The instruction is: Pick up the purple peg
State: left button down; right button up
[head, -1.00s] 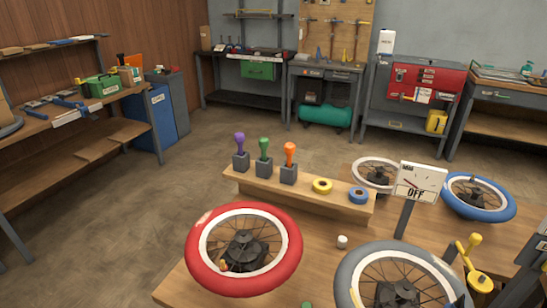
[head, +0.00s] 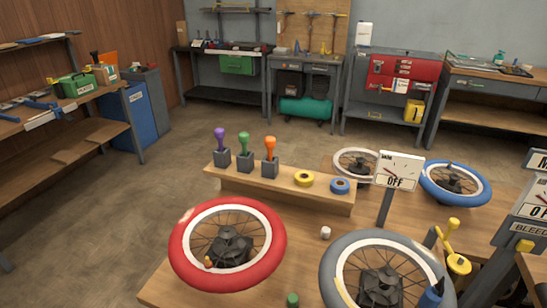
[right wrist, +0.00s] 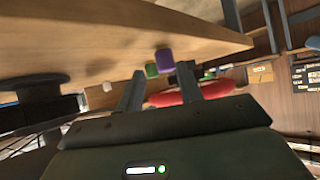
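The purple peg (head: 220,138) stands upright with its lower end in a dark grey block at the left end of a wooden shelf (head: 320,199) on the table. A green peg (head: 244,143) and an orange peg (head: 270,148) stand in similar blocks to its right. Neither gripper shows in the head view. In the right wrist view my right gripper (right wrist: 160,72) has its two fingers spread, with nothing visibly held between them. A small purple shape (right wrist: 165,57) shows beyond the fingertips; I cannot tell whether it is the peg.
A yellow roll (head: 304,178) and a blue roll (head: 340,185) lie on the shelf's right part. A red-tyred wheel (head: 184,245) and a grey-tyred wheel (head: 333,260) lie in front. A gauge sign reading OFF (head: 398,170) stands on a post to the right.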

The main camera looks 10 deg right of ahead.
aim_at(219, 132)
jog(key=k, duration=0.15)
jog(key=k+u, duration=0.3)
jog(key=k+j+u, duration=0.1)
jog(key=u, duration=0.25)
jog(key=j+u, duration=0.1)
jog(key=u, duration=0.4)
jog(key=i+j+u, duration=0.1)
jog(key=u, duration=0.35)
jog(key=i+u, duration=0.15)
jog(key=u, duration=0.35)
jog(key=i+j+z, duration=0.2)
jog(key=i, duration=1.35)
jog(key=i+l+z, duration=0.1)
jog(key=i+z, duration=0.65)
jog(key=i+j+z, duration=0.15)
jog(key=i+z, duration=0.25)
jog(key=i+l+z, duration=0.15)
jog(key=i+z, duration=0.95)
jog(key=z, duration=0.2)
jog(key=i+z, duration=0.15)
jog(key=i, duration=1.4)
